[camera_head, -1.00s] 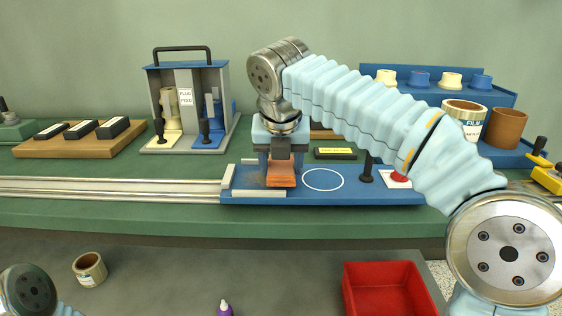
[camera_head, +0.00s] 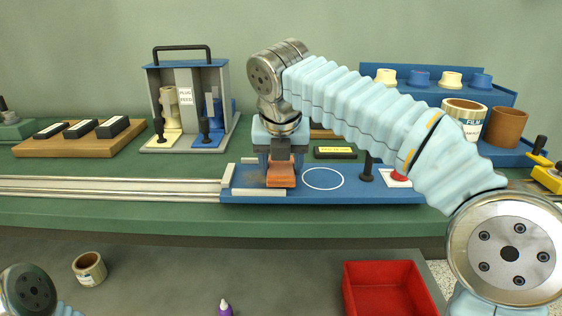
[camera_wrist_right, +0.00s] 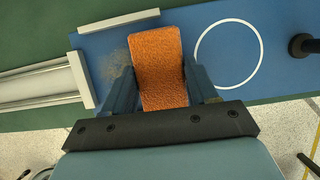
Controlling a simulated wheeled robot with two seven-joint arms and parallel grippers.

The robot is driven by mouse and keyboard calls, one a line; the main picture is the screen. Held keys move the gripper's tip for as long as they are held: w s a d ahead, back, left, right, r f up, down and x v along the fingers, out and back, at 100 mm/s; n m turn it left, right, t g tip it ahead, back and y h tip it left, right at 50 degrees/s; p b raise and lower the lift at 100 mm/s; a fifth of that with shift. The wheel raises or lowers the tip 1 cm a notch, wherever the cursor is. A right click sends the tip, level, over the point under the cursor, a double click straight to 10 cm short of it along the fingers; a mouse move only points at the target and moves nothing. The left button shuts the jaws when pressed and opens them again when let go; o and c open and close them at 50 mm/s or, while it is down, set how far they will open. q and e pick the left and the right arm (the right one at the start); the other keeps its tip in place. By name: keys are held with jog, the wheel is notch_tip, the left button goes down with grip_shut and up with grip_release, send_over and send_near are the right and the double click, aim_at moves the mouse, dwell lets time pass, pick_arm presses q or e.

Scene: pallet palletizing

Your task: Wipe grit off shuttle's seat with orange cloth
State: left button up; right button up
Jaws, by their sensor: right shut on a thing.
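My right gripper (camera_head: 281,168) points down over the blue shuttle plate and is shut on the orange cloth (camera_head: 281,174). The cloth also shows between the fingers in the right wrist view (camera_wrist_right: 160,72), where it lies over the blue seat (camera_wrist_right: 205,22). A brownish patch of grit (camera_wrist_right: 117,62) shows just left of the cloth, beside the left finger. The cloth hides whatever is under it. Whether the cloth presses on the surface is hard to tell. My left gripper is not in view; only a joint of the left arm shows at the lower left.
A silver rail (camera_head: 110,188) runs into the seat from the left. A white ring (camera_head: 323,179), a black post (camera_head: 367,170) and a red button (camera_head: 400,175) are to the right. A plug feeder (camera_head: 187,105) stands behind left. A red bin (camera_head: 388,290) is below.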

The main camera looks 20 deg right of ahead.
jog(key=shift+f, duration=0.55)
jog(key=shift+a, duration=0.1)
